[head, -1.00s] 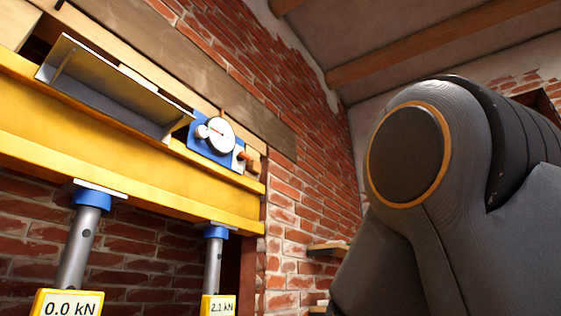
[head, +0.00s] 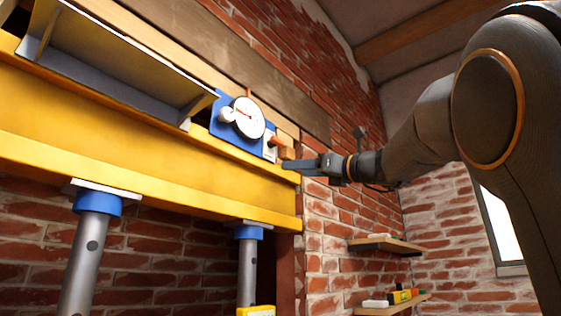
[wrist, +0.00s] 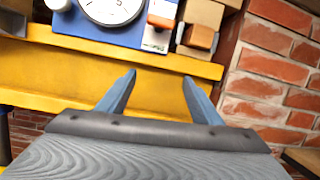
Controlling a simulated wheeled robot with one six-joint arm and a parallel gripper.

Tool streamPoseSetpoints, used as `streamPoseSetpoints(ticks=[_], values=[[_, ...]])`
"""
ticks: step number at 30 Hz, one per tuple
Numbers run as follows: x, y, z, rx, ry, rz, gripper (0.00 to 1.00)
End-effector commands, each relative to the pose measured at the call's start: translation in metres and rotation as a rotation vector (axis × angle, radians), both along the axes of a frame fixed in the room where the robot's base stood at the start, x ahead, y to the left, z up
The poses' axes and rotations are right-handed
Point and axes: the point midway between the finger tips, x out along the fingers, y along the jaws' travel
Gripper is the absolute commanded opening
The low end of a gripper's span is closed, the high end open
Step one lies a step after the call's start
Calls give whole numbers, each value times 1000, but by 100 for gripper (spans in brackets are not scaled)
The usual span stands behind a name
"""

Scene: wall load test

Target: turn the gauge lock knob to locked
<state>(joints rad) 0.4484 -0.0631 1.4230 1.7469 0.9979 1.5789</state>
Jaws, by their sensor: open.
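A round white dial gauge (head: 248,117) sits on a blue plate (head: 222,131) above the yellow beam. The plate's right end carries a white patch with an orange bar-shaped knob (head: 275,140), which also shows at the top of the wrist view (wrist: 161,14). A small white round knob (head: 228,115) is at the dial's left. I cannot tell which is the lock knob, nor read its marks. My gripper (head: 292,164) is open and empty, at the beam's right end, below and right of the orange knob; its fingers (wrist: 158,78) point toward the beam.
The yellow beam (head: 140,130) runs below the gauge, with a metal angle piece (head: 115,60) left of it. Wooden blocks (wrist: 198,36) stand right of the orange knob. Blue-topped props (head: 97,203) hold the beam. Shelves (head: 385,245) are on the brick wall at right.

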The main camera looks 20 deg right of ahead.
Motion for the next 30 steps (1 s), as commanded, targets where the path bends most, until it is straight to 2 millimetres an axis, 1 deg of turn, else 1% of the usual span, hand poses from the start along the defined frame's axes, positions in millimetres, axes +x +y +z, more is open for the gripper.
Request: streamPoseSetpoints(ticks=[1, 3, 6, 10, 18, 21, 25, 30], values=[[-12, -1, 26, 47, -27, 21, 59], [-23, 0, 49, 95, -50, 48, 59], [-30, 3, 67, 131, -65, 72, 59], [-23, 11, 75, 142, -67, 82, 59], [7, 34, 91, 139, -66, 81, 59], [16, 39, 94, 137, -67, 79, 59], [23, 43, 96, 137, -66, 76, 59], [26, 44, 97, 137, -68, 75, 59]])
